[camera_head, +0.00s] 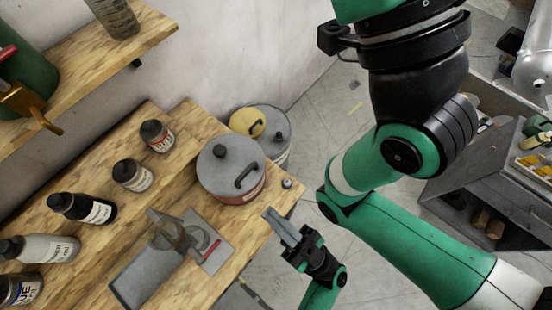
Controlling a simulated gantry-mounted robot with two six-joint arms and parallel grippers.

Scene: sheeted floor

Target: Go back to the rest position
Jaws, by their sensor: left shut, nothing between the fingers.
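My left gripper (274,217) is shut and empty. It is beside the front right edge of the wooden table (190,120), close to the grey-lidded pot and apart from it. Its fingers point up and to the left. A large green and black arm of mine fills the right half of the view. My right gripper is not in view.
On the table are the pot (230,171), several labelled bottles (83,209) and a grey tray (148,275) with a metal tool beside it. A grey cabinet (480,175) is at right.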

